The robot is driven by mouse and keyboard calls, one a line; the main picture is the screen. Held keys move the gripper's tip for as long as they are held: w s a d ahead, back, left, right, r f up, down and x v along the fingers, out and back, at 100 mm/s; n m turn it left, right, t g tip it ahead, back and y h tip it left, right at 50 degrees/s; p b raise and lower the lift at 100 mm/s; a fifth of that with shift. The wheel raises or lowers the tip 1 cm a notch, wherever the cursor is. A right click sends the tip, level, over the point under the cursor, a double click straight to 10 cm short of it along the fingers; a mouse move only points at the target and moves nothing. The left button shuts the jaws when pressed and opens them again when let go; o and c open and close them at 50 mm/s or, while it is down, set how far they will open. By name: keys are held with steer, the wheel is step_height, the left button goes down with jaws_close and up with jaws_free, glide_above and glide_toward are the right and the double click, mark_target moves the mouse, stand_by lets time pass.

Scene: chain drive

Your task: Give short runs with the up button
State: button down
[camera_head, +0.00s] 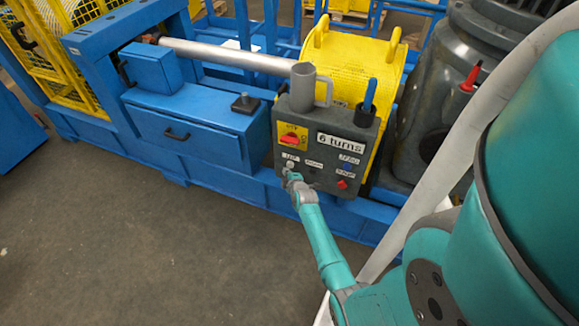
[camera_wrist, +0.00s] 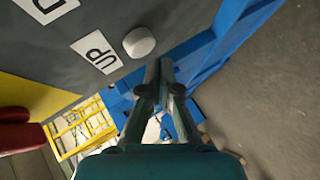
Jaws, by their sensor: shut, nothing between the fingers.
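The dark grey control box (camera_head: 325,127) stands on the blue frame, with a "6 turns" sign (camera_head: 341,143) on its face. The up button is a round, pale button (camera_wrist: 139,42) beside the "UP" label (camera_wrist: 96,53) in the wrist view. My gripper (camera_head: 291,175) is at the lower left of the box face in the head view. In the wrist view my gripper (camera_wrist: 163,64) is shut and empty, its tips just below and right of the up button. I cannot tell whether they touch it.
A red rotary switch (camera_head: 290,138) on a yellow plate is above the up button. A blue button (camera_head: 347,167) and a red button (camera_head: 342,184) are to the right. A grey mug (camera_head: 303,86) stands on the box. Open floor (camera_head: 130,240) lies in front.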

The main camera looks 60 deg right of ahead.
steer(key=shift+s+a, duration=0.2)
steer(key=shift+a, duration=2.3)
steer(key=s+a+r+m+t+y, duration=0.15)
steer(key=s+a, duration=0.25)
steer(key=a, duration=0.6)
steer(key=s+a+r+t+y, duration=0.15)
steer(key=s+a, duration=0.25)
steer(key=a, duration=0.6)
steer(key=s+a+r+m+t+y, duration=0.1)
steer(key=s+a+r, duration=0.1)
steer(key=s+a, duration=0.5)
steer(key=s+a+r+m+y, duration=0.1)
steer(key=s+a+r, duration=0.4)
steer(key=r, duration=0.3)
steer(key=s+a+r+t+y, duration=0.1)
steer(key=s+a+r+y, duration=0.1)
steer(key=s+a+r, duration=0.3)
steer(key=s+a+r+m+y, duration=0.1)
steer(key=s+a+r, duration=0.4)
steer(key=r, duration=0.5)
steer(key=shift+a+r+m+t+y, duration=0.3)
steer(key=shift+a+m+t+y, duration=0.1)
steer(key=shift+y, duration=0.3)
steer(key=c, duration=1.9)
jaws_free()
